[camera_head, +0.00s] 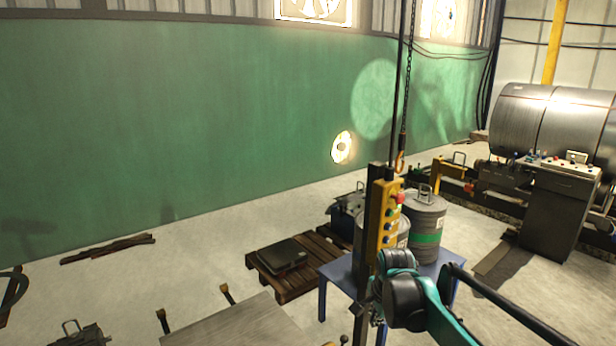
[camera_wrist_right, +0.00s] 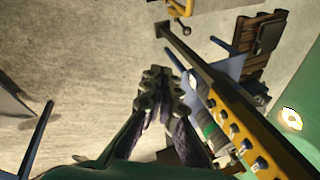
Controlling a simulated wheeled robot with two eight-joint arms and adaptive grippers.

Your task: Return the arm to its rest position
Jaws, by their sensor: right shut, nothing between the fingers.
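My right arm (camera_head: 440,312), teal and black, reaches in from the lower right in the head view. My right gripper (camera_head: 372,300) is at its far end, low in front of the dark post and partly hidden by the arm's own wrist. In the right wrist view the gripper (camera_wrist_right: 155,92) has its fingers together with nothing between them. A yellow control box with a row of buttons (camera_head: 386,226) is on the post just above the gripper, apart from it. The box also shows right of the fingers in the wrist view (camera_wrist_right: 236,128). My left gripper is not in view.
A blue table (camera_head: 336,272) bearing grey drums (camera_head: 427,215) stands behind the post. A chain with a hook (camera_head: 400,160) hangs above. A wooden pallet (camera_head: 290,290) lies left of the table. A console (camera_head: 550,215) stands at right. Open floor lies along the green wall.

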